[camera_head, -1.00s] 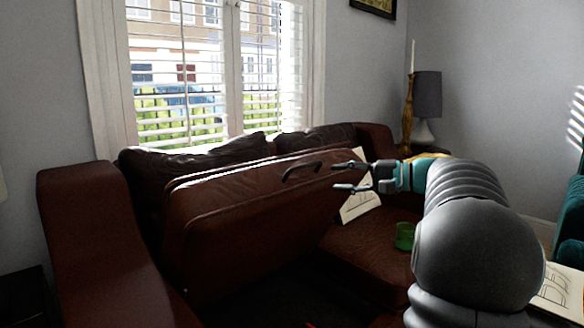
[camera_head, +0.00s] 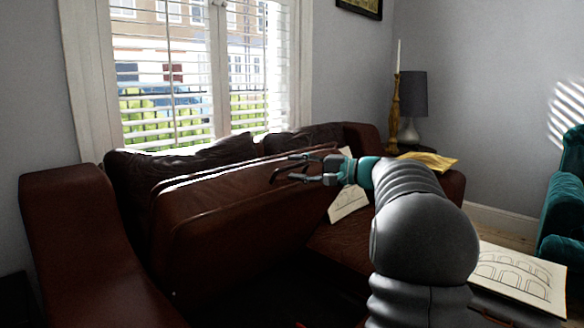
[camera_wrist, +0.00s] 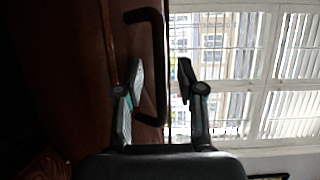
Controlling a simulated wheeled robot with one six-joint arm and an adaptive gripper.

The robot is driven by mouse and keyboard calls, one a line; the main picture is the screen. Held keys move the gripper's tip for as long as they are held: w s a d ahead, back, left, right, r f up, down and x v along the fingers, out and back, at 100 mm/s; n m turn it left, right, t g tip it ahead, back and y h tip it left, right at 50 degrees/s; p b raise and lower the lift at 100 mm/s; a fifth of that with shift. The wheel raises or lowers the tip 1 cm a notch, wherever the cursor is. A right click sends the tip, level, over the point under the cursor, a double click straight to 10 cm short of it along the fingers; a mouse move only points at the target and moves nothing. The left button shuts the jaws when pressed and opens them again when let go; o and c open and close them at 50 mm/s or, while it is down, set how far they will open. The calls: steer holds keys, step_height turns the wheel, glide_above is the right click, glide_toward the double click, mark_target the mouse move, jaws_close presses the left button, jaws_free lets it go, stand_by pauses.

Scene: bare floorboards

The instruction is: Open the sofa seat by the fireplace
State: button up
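The brown leather sofa seat (camera_head: 215,215) is tilted up, with a dark opening (camera_head: 250,295) below it. A dark bar handle (camera_wrist: 158,60) is fixed to the seat's edge and shows clearly in the wrist view. My gripper (camera_head: 282,165) is at the handle by the seat's upper edge. In the wrist view my gripper (camera_wrist: 160,75) is open, its fingers apart, with the handle bar between them. The left finger appears inside the handle's loop. Contact with the bar cannot be told. The fireplace is not in view.
The sofa's left arm (camera_head: 75,240) stands beside the raised seat. A paper with a drawing (camera_head: 347,203) leans on the sofa behind my gripper. Another drawing (camera_head: 515,275) lies at right, near a teal armchair (camera_head: 562,215). A window (camera_head: 185,75) is behind the sofa.

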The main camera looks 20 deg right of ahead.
steer(key=shift+x, duration=0.9)
jaws_close()
steer(key=shift+f, duration=0.1)
